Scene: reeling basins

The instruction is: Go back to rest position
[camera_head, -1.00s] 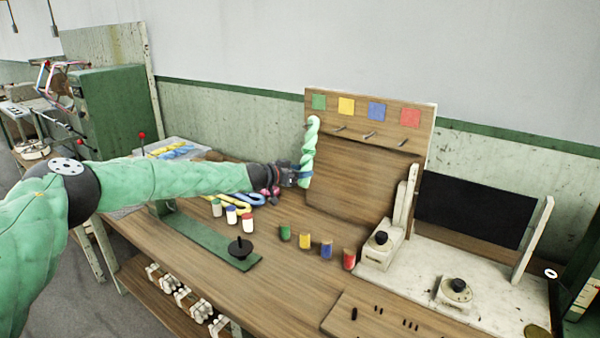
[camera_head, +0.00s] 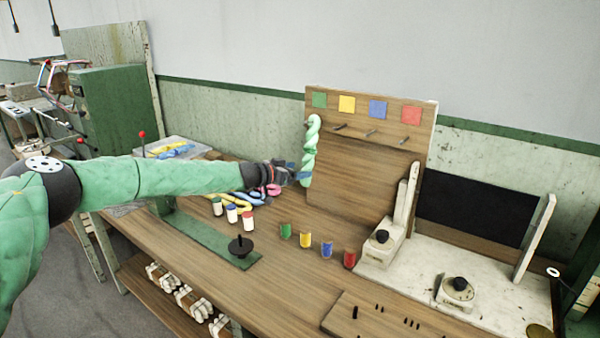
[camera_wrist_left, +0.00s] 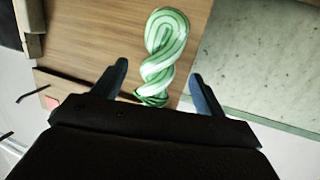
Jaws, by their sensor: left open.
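My left gripper (camera_head: 303,177) is open beside the lower part of a green twisted skein (camera_head: 311,150). The skein hangs on the left peg of the upright wooden board (camera_head: 350,170), below the green square (camera_head: 319,100). In the left wrist view the skein (camera_wrist_left: 165,60) lies ahead of and between the two spread blue fingers (camera_wrist_left: 157,88), and they do not appear to grip it. My right gripper is not in view.
Yellow, blue and red squares mark bare pegs on the board. Coloured cups (camera_head: 305,240) stand in front of it. White-bodied jars (camera_head: 232,213) and more skeins (camera_head: 230,200) lie near my left forearm.

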